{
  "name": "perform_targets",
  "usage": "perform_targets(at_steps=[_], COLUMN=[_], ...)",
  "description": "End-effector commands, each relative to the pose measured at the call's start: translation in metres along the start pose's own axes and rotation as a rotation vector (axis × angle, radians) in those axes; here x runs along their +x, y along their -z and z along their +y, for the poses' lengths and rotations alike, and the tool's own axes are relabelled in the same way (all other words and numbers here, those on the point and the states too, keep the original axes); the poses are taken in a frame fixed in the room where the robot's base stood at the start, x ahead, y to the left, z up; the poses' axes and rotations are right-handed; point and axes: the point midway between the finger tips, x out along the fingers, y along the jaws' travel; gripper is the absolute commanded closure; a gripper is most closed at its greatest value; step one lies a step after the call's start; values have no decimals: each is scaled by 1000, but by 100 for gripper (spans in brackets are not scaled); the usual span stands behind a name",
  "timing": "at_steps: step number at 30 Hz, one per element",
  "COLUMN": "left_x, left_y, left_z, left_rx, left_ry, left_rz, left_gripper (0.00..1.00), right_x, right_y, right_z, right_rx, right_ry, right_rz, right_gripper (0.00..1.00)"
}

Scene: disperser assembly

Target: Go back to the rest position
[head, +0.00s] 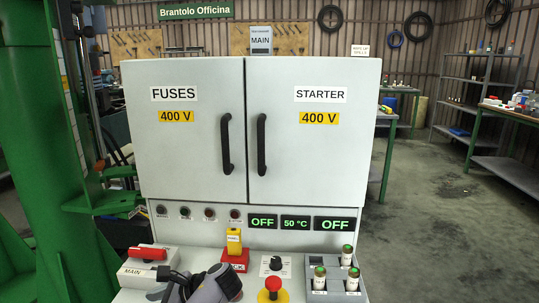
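A grey and black shape (205,288) at the bottom edge, left of the middle, looks like my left gripper and wrist, cut off by the frame. It is in front of the control panel, near the red-handled main switch (148,253). Its fingertips cannot be made out, so I cannot tell whether it is open or shut, or whether it holds anything. My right gripper is not in view. The white cabinet (250,150) stands ahead with its fuses door (188,160) and starter door (318,165) both shut.
The panel carries a yellow key on a red lock block (234,257), a black knob (276,263), a red emergency button (272,284) and several green-topped fuses (319,278). Displays (263,221) read OFF, 50 °C, OFF. A green column (35,130) stands left; floor (430,230) at right is clear.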

Motion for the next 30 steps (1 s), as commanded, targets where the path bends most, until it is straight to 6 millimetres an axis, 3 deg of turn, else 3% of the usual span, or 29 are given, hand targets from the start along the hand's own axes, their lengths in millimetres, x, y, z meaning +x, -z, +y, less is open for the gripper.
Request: perform_targets(at_steps=[9, 15, 22, 30], left_x=[38, 50, 49, 28], left_y=[71, 97, 101, 78], left_z=[73, 127, 191, 258], left_rx=[-344, -593, -872, -1157], left_ry=[-77, -163, -280, -427], left_rz=[312, 495, 676, 865], left_gripper=[47, 47, 47, 47], right_x=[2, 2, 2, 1], right_y=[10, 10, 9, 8], right_z=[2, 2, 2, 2], right_rx=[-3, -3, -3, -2], right_ry=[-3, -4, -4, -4], right_rz=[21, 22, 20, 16], right_gripper=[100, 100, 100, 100])
